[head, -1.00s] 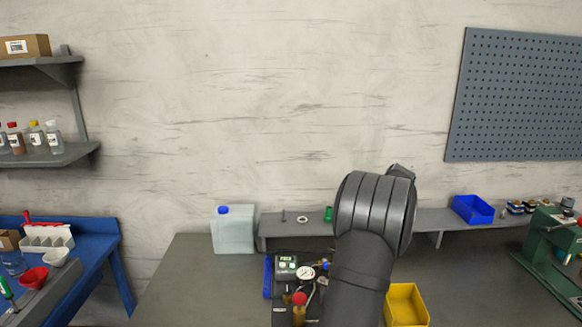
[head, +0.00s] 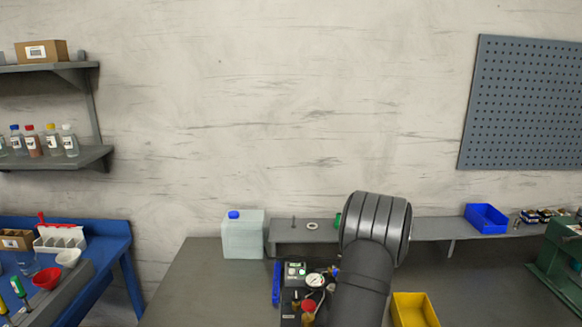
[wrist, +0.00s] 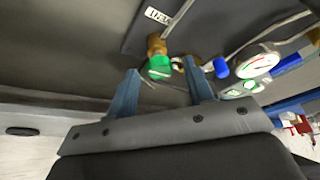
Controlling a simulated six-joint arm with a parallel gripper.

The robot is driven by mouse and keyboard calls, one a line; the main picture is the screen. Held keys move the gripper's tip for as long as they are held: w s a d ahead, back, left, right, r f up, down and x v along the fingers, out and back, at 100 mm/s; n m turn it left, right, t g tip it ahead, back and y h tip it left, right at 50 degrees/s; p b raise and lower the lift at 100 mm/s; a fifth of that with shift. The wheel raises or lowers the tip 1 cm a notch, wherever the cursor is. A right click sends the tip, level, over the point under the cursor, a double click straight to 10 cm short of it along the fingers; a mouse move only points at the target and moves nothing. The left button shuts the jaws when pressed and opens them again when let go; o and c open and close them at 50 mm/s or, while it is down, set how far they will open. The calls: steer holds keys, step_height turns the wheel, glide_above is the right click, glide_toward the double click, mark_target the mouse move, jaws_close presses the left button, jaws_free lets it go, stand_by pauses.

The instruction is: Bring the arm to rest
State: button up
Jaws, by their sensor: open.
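My arm's dark grey elbow and links rise from the bottom of the head view and hide part of the bench behind them. My gripper is hidden in the head view. In the wrist view, my gripper (wrist: 162,88) shows two blue-grey fingers set well apart, with nothing between them. Beyond the fingers is a fitting with a green cap (wrist: 160,68). The device with a round gauge (head: 315,280) stands on the bench just left of my arm, and its gauge also shows in the wrist view (wrist: 258,65).
A translucent jug with a blue cap (head: 243,236) stands left of the device. A yellow bin (head: 413,310) is close to the right of my arm. A blue bin (head: 486,218) sits on the raised shelf (head: 430,228). The bench's left part is clear.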

steer(key=v, duration=1.7)
steer(key=x, duration=1.7)
steer(key=shift+f, duration=0.15)
steer(key=shift+s+r+m+h, duration=0.1)
steer(key=shift+r+m+h, duration=0.15)
steer(key=shift+m, duration=0.55)
steer(key=m, duration=0.2)
steer(key=m+t+h, duration=0.1)
steer(key=m, duration=0.1)
steer(key=shift+a+h, duration=0.15)
steer(key=shift+h, duration=0.1)
steer(key=shift+a+f+m+h, duration=0.15)
steer(key=shift+m+h, duration=0.55)
steer(key=shift+m, duration=1.1)
steer(key=shift+a+m+h, duration=0.15)
steer(key=shift+m+h, duration=0.75)
steer(key=shift+m, duration=1.3)
steer(key=shift+m+g+h, duration=0.4)
steer(key=shift+m+h, duration=0.2)
steer(key=shift+m, duration=1.3)
steer(key=shift+a, duration=0.1)
